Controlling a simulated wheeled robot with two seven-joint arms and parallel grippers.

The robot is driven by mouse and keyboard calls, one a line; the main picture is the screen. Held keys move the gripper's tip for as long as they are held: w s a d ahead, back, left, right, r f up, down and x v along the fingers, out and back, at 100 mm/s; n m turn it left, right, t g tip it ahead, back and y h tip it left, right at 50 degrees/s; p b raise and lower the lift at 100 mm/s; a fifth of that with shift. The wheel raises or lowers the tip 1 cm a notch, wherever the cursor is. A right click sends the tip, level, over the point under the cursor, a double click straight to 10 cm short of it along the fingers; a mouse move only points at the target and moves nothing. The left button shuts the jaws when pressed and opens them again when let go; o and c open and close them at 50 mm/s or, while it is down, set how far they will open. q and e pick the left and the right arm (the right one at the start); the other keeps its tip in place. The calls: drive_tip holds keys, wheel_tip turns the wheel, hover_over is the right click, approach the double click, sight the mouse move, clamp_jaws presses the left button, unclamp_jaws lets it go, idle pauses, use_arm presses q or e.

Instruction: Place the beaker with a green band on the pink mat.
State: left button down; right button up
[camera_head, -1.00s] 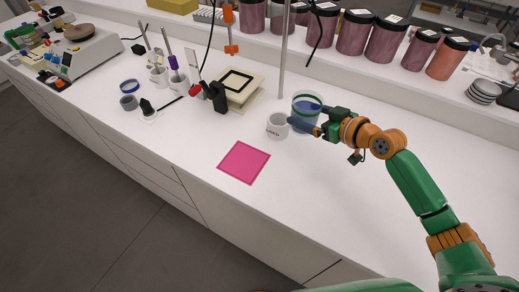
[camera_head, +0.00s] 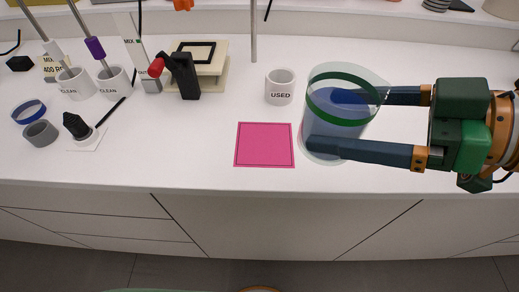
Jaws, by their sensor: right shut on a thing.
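The clear beaker with a green band (camera_head: 350,112) is in the head view, right of the centre. My right gripper (camera_head: 322,120) comes in from the right and is shut on it, one finger on the far side and one on the near side. The beaker is roughly upright and looks lifted, though its height above the bench is hard to tell. The pink mat (camera_head: 264,145) lies flat and bare on the white bench just left of the beaker. The beaker's lower left edge comes close to the mat's right edge in the picture. My left gripper is not in view.
A white cup marked USED (camera_head: 280,87) stands behind the mat, close to the beaker. A cream press-like block (camera_head: 213,70) and a black stand with a red knob (camera_head: 184,76) are further left. Several cups and small items fill the left. The bench's front edge runs below the mat.

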drive_tip(key=shift+s+f, duration=0.2)
drive_tip(key=shift+d, duration=0.2)
drive_tip(key=w+p, duration=0.1)
drive_tip(key=p, duration=0.1)
drive_tip(key=w+a+p, duration=0.1)
drive_tip(key=p, duration=0.2)
drive_tip(key=w+a+p, duration=0.1)
drive_tip(key=p, duration=0.2)
drive_tip(key=shift+w+a+f, duration=0.2)
drive_tip(key=shift+w+f, duration=0.05)
drive_tip(key=w+a+f, duration=0.2)
drive_tip(key=f, duration=0.1)
drive_tip(key=w+a+f+p, duration=0.1)
drive_tip(key=w+f, duration=0.2)
drive_tip(key=w+a+f+p, duration=0.1)
drive_tip(key=w+a+f, duration=0.1)
drive_tip(key=f, duration=0.1)
drive_tip(key=shift+w+a+f, duration=0.1)
drive_tip(key=shift+w+a, duration=0.2)
wheel_tip(320, 180, down, 3)
drive_tip(key=shift+w+r, duration=0.1)
drive_tip(key=shift+f, duration=0.6)
drive_tip(key=o, duration=1.4)
drive_tip(key=shift+r, duration=0.1)
